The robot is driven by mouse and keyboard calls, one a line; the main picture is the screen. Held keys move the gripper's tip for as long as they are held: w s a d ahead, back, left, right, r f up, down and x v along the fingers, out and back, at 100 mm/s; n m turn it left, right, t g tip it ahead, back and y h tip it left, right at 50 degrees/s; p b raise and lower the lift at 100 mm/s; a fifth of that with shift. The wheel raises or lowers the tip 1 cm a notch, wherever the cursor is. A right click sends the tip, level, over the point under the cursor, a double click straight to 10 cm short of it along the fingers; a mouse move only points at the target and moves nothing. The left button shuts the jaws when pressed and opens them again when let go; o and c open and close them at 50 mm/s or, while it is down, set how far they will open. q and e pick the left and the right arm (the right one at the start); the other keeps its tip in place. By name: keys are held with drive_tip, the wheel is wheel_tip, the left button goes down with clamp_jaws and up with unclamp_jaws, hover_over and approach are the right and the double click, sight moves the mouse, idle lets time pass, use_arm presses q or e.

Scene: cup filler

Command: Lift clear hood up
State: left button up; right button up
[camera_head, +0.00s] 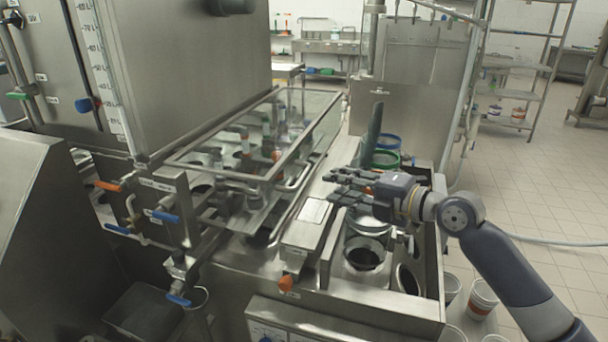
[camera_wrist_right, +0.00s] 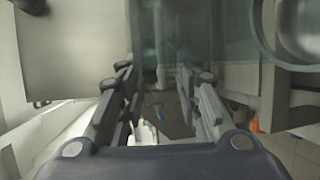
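The clear hood (camera_head: 322,128) is a transparent box with a steel frame. It sits over the filler's nozzles in the middle of the head view, its long near-right side facing my right arm. My right gripper (camera_head: 333,185) is to the right of the hood, above the steel conveyor side, with its fingers pointing left toward the hood's frame. Its two fingers are apart with nothing between them; they also show apart in the right wrist view (camera_wrist_right: 163,78). I see no contact with the hood. A greenish see-through panel fills the upper wrist view; I cannot tell what it is. My left gripper is not in view.
A clear cup tube (camera_head: 367,250) stands just below my right gripper. Blue and green rings (camera_head: 385,159) are behind it. Valves with orange and blue handles (camera_head: 165,215) sit at the filler's left. White cups (camera_head: 482,296) stand at lower right. The tiled floor on the right is open.

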sight(304, 178)
drive_tip(key=p+x, duration=0.2)
drive_tip(key=x, duration=0.3)
drive_tip(key=shift+w+a, duration=0.15)
drive_tip(key=shift+a, duration=0.2)
drive_tip(key=p+x, duration=0.1)
drive_tip(key=x, duration=0.2)
drive_tip(key=shift+w+a+f, duration=0.1)
drive_tip(key=shift+w+a, duration=0.15)
drive_tip(key=shift+w+f, duration=0.1)
drive_tip(key=shift+a, duration=0.1)
drive_tip(key=shift+c, duration=1.1)
drive_tip(key=c, duration=0.4)
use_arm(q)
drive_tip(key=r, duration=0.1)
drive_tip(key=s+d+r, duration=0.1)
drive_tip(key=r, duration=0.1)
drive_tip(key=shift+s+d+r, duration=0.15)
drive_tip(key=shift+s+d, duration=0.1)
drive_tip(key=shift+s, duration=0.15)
use_arm(e)
clamp_jaws()
